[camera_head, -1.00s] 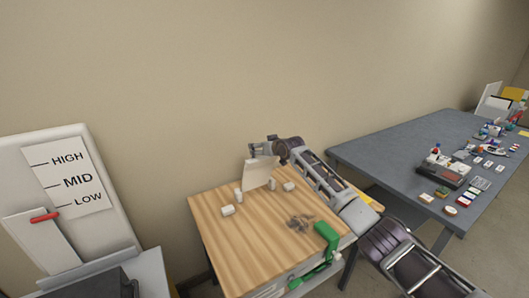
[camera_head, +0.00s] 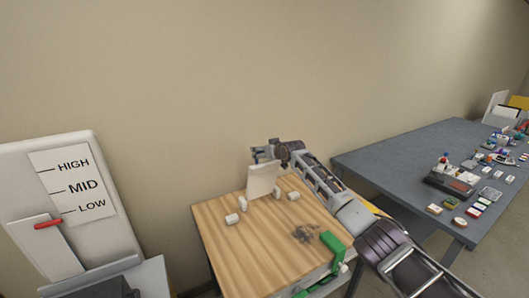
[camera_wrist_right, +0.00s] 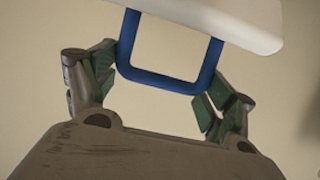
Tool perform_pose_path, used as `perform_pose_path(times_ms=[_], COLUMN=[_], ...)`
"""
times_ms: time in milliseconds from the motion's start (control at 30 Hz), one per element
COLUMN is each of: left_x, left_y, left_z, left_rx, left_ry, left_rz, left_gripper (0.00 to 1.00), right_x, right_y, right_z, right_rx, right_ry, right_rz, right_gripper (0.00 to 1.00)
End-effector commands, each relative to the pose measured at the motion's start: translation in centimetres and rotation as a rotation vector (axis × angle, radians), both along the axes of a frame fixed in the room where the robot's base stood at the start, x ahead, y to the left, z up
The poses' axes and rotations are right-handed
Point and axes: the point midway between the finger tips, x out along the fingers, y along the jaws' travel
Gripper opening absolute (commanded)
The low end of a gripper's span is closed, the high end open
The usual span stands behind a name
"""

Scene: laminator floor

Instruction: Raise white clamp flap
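The white clamp flap (camera_head: 262,181) stands nearly upright on the wooden bench (camera_head: 225,245), between small white blocks. In the right wrist view its white edge (camera_wrist_right: 215,18) crosses the top, with a blue loop handle (camera_wrist_right: 165,80) hanging from it. My right gripper (camera_head: 264,153) is at the flap's upper edge, partly hidden behind it. In the wrist view its two fingers sit on either side of the blue loop and appear to press on it. My left gripper is not in view.
White blocks (camera_head: 232,218) and a small brown pile (camera_head: 305,234) lie on the bench. A green clamp (camera_head: 333,246) is at its front right edge. A cluttered grey table (camera_head: 390,155) stands right. A panel marked HIGH, MID, LOW (camera_head: 70,190) with a red lever stands left.

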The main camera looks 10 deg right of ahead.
Motion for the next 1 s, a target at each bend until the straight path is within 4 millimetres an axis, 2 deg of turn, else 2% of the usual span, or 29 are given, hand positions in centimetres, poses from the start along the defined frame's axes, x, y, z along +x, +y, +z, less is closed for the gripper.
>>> perform_pose_path(times_ms=[33,567,1000], left_x=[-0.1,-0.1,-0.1], left_y=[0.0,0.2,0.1], left_z=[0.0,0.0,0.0], left_rx=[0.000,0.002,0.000], left_ry=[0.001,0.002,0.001], left_rz=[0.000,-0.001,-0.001], left_gripper=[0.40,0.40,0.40], right_x=[0.1,-0.2,-1.8], right_y=[-0.2,-0.1,-0.7], right_z=[0.6,-0.1,0.6], right_rx=[0.001,0.000,-0.001], right_ry=[-0.008,0.005,0.004], right_rz=[-0.002,0.001,0.002], right_gripper=[0.91,0.91,0.91])
